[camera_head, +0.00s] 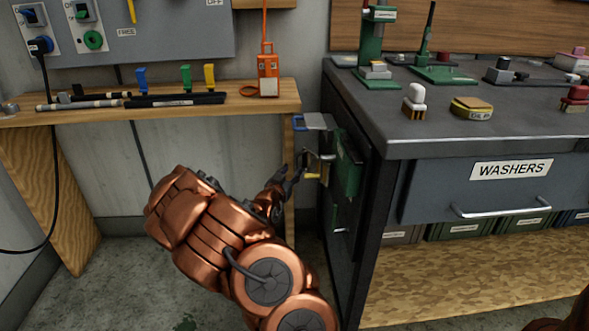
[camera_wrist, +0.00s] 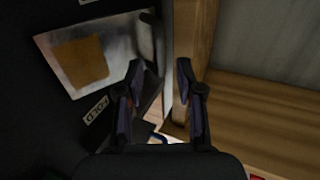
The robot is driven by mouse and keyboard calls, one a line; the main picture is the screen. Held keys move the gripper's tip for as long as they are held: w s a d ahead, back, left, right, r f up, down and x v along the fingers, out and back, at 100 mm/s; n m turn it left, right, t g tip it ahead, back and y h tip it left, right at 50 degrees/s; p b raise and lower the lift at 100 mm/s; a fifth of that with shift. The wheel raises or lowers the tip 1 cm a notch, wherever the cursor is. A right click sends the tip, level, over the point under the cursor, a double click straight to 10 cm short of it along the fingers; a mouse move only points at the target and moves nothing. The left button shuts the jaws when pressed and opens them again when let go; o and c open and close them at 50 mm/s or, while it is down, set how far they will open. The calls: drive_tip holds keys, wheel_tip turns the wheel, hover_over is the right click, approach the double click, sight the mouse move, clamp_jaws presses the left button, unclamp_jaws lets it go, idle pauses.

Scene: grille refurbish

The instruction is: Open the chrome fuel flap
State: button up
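A shiny metal plate, which looks like the chrome flap (camera_wrist: 62,62), sits on a dark surface at the upper left of the wrist view. It has a brownish patch, perhaps a reflection, and a raised grey part at its right end. My gripper (camera_wrist: 159,72) is open, with nothing seen between its fingers. Its left finger overlaps the plate's right end in the picture; I cannot tell whether they touch. In the head view my gripper (camera_head: 289,174) is beside the dark cabinet's left side, close to small metal and yellow parts. The flap is hard to make out there.
A green box-like part (camera_head: 348,165) and a grey plate (camera_head: 316,121) stick out from the cabinet side. The wooden bench (camera_head: 190,108) is close on the left, leaving a narrow gap. A drawer marked WASHERS (camera_head: 430,190) is on the cabinet front.

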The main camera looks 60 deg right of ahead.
sight(296, 165)
drive_tip(key=shift+b+x, duration=0.35)
drive_tip(key=shift+x, duration=1.45)
drive_tip(key=shift+w, duration=0.1)
clamp_jaws()
